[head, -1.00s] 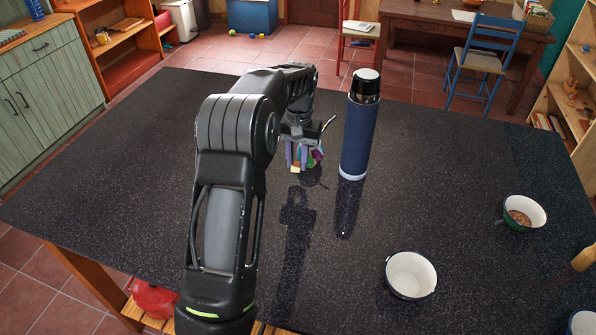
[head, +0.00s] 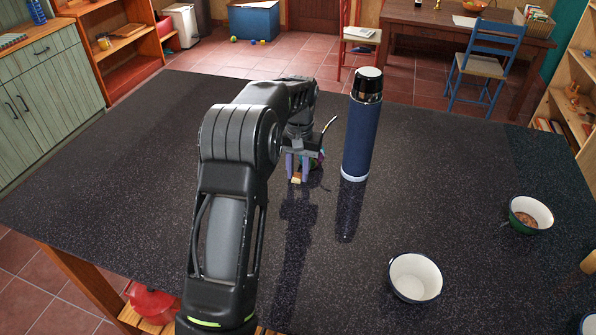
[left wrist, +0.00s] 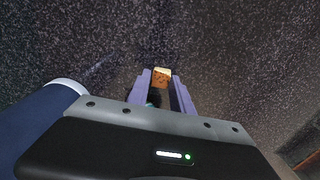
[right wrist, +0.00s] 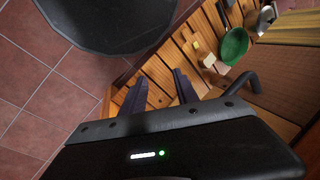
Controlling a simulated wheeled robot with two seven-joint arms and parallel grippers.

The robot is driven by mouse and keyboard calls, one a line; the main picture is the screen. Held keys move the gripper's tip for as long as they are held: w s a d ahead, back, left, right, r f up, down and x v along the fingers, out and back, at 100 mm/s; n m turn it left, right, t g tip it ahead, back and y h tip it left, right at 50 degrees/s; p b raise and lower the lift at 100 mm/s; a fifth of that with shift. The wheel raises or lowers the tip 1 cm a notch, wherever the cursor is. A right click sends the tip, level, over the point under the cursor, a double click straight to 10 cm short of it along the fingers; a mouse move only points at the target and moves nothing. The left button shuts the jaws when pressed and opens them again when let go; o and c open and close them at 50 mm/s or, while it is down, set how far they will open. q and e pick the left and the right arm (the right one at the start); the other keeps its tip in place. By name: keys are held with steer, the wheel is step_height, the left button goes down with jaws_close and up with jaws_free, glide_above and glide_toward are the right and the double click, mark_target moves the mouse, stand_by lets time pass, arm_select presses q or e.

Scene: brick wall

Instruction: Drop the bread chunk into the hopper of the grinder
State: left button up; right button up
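The bread chunk (head: 296,180) is a small tan piece at my left fingertips in the head view. In the left wrist view the bread chunk (left wrist: 161,77) is brown with a pale top and sits between the tips of the purple fingers. My left gripper (head: 298,178) points down over the dark table, left of the blue flask, and appears shut on the chunk. My right gripper (right wrist: 158,82) is open and empty, seen only in its wrist view.
The tall blue flask (head: 361,125) stands close right of my left gripper. A small multicoloured thing (head: 318,159) is partly hidden behind the gripper. A white bowl (head: 414,279) and a green bowl (head: 530,215) stand at right. The dark table (head: 120,160) is clear at left.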

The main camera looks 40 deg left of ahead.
arm_select(q)
steer(key=o, duration=0.4)
steer(key=shift+r, duration=0.1)
step_height(320, 180, up, 12)
steer(key=shift+d+r+p, duration=0.1)
steer(key=shift+d+p, duration=0.05)
steer(key=shift+p, duration=0.95)
